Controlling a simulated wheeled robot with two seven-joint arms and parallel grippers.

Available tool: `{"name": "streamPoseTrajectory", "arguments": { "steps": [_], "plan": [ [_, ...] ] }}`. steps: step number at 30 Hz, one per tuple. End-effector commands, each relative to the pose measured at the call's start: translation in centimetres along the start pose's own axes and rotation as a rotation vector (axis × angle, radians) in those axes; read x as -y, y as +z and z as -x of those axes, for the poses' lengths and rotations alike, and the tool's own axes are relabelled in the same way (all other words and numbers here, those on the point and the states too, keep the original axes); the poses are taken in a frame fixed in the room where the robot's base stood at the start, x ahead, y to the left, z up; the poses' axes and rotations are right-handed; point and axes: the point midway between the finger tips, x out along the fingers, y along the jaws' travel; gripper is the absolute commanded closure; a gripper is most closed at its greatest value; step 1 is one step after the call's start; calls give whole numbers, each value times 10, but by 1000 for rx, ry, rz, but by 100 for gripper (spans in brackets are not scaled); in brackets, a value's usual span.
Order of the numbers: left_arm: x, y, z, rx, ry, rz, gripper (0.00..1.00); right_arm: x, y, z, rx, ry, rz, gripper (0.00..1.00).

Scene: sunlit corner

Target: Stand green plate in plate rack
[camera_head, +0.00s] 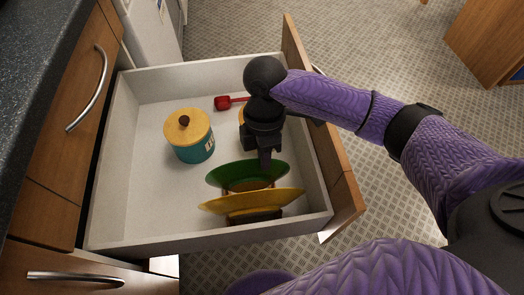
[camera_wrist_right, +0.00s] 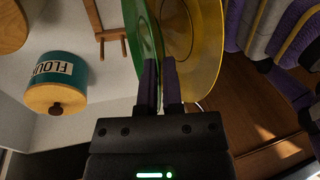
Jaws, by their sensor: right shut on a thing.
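The green plate (camera_head: 232,173) stands on edge in the open drawer, just behind the yellow plate (camera_head: 230,203). My right gripper (camera_head: 265,160) reaches down from above and is shut on the green plate's upper rim. In the right wrist view, the fingers (camera_wrist_right: 160,85) close at the edge of the green plate (camera_wrist_right: 143,30), with the yellow plate (camera_wrist_right: 205,55) close beside it. Part of the wooden plate rack (camera_wrist_right: 108,34) shows there. The plates hide most of the rack, so I cannot tell whether the green plate is seated in a slot. My left gripper is out of view.
The white drawer (camera_head: 125,215) has walls all round and a wooden front panel (camera_head: 345,195) at right. A teal flour canister (camera_head: 194,150) with a yellow lid (camera_head: 188,127) stands left of the gripper. A red scoop (camera_head: 224,103) lies behind. The drawer's left floor is clear.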

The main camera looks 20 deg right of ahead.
Motion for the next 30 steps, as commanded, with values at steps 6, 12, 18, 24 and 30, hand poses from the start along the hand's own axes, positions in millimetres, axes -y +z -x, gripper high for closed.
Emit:
{"name": "streamPoseTrajectory", "arguments": {
  "steps": [6, 12, 18, 24, 30],
  "plan": [
    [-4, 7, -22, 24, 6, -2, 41, -7, 2, -27, 0, -2, -2, 100],
    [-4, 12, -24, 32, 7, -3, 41, -11, 4, -43, 0, 0, -2, 100],
    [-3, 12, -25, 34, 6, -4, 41, -13, 4, -50, -1, 0, 0, 100],
    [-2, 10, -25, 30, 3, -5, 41, -13, 4, -50, -1, 1, 0, 100],
    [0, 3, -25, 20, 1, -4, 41, -13, 4, -50, -1, 0, 0, 55]
  ]
}}
